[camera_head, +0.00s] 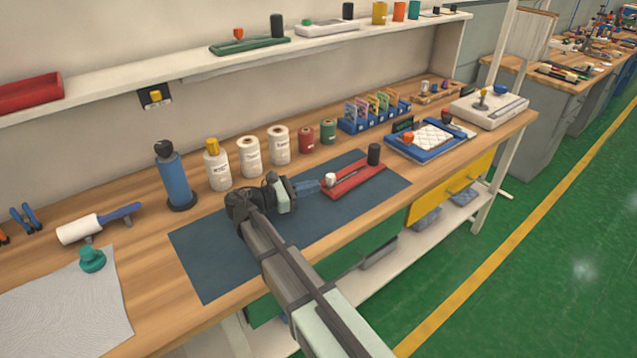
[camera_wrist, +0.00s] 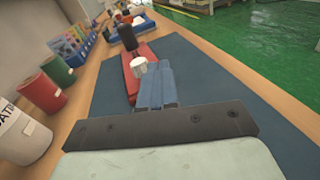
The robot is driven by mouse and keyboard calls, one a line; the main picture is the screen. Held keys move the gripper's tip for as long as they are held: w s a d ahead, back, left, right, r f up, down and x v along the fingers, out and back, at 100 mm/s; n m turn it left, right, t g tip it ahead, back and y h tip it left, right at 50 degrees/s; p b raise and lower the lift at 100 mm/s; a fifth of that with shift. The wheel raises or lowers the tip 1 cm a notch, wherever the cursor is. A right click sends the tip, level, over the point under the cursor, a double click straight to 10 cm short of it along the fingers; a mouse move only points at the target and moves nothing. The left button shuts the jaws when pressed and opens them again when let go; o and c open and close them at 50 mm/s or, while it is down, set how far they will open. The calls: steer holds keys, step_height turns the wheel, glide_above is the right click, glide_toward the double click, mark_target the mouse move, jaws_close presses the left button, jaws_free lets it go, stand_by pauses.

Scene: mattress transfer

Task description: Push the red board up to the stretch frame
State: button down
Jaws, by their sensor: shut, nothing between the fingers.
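The red board (camera_head: 362,179) lies on the dark blue mat (camera_head: 210,262), with a white knob (camera_head: 330,179) at its near end and a black cylinder (camera_head: 374,154) at its far end. My gripper (camera_head: 316,186) is shut and empty, low over the mat at the board's near end. In the wrist view its blue fingers (camera_wrist: 157,88) overlap part of the board (camera_wrist: 130,75); I cannot tell whether they touch it. The stretch frame (camera_head: 427,155), a blue frame around a white quilted pad (camera_head: 433,138), sits beyond the board, up and right of it, with a gap of mat and wood between.
A blue rack of colored items (camera_head: 374,117) and a row of jars and bottles, including a green jar (camera_head: 328,132), stand along the back. A white device (camera_head: 488,106) is beyond the frame. The mat's right side is clear up to the table's front edge.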

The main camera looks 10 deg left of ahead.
steer(key=s+a+n+t, duration=0.1)
steer(key=a, duration=0.2)
steer(key=s+a+f+n+t+y, duration=0.1)
steer(key=s+a, duration=0.1)
steer(key=s+a+n, duration=0.1)
steer(key=a, duration=0.2)
steer(key=shift+s+a+f+t, duration=0.2)
steer(key=shift+a+f+t, duration=0.1)
steer(key=shift+a+t, duration=0.1)
glide_toward(347, 181)
steer(key=r, duration=0.4)
steer(key=shift+s+a+r, duration=0.2)
steer(key=shift+a, duration=0.05)
steer(key=shift+d, duration=0.1)
steer(key=x, duration=1)
steer(key=shift+w+d+f, duration=0.15)
steer(key=shift+w, duration=0.15)
